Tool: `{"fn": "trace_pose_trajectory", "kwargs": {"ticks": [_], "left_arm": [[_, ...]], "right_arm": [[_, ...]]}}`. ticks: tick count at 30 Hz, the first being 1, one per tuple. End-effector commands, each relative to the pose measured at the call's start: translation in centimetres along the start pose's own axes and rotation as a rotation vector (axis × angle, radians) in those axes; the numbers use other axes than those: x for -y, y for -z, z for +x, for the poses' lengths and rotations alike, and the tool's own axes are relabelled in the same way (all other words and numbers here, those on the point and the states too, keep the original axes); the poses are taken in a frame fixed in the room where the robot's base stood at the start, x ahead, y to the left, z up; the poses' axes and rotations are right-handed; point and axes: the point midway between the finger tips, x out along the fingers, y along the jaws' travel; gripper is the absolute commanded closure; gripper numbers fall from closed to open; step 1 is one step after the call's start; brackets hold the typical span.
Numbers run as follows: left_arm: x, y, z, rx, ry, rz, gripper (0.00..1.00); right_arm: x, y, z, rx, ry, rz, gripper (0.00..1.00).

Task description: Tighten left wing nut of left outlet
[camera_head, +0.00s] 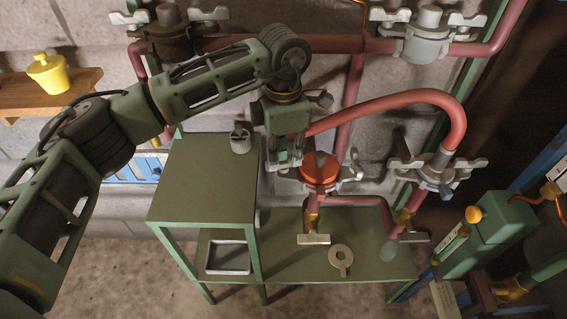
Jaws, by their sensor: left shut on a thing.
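The left outlet has an orange-red cap (320,167) in a grey clamp, at the middle of the view. Its right wing nut (349,173) shows clear at the cap's right side. My left gripper (289,163) points down at the cap's left side, shut on the left wing nut. The fingers cover most of that nut, so its exact angle cannot be told. My right gripper is not in view.
A red hose (400,101) arches from behind my gripper to the right outlet clamp (432,172). Upper clamps (425,38) sit on the wall pipe. A green table (205,180) with a small grey part (240,139) stands left. A ring (341,257) lies on the lower shelf.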

Motion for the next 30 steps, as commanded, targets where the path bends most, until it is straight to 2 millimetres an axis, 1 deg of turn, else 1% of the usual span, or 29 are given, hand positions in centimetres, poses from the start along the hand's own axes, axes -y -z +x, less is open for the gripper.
{"fn": "trace_pose_trajectory", "kwargs": {"ticks": [1, 10, 18, 30], "left_arm": [[-0.1, -0.1, 0.3, 0.003, -0.006, 0.036, 1.0], [-0.1, -0.1, 0.0, 0.004, -0.004, 0.214, 1.0], [-0.1, -0.1, -0.1, 0.004, -0.003, 0.284, 1.0], [-0.1, -0.1, -0.2, 0.003, -0.004, 0.298, 1.0]], "right_arm": [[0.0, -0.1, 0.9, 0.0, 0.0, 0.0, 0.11], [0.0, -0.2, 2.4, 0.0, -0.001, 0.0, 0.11], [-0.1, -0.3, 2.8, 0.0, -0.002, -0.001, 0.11], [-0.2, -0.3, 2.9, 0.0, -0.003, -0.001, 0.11]]}}
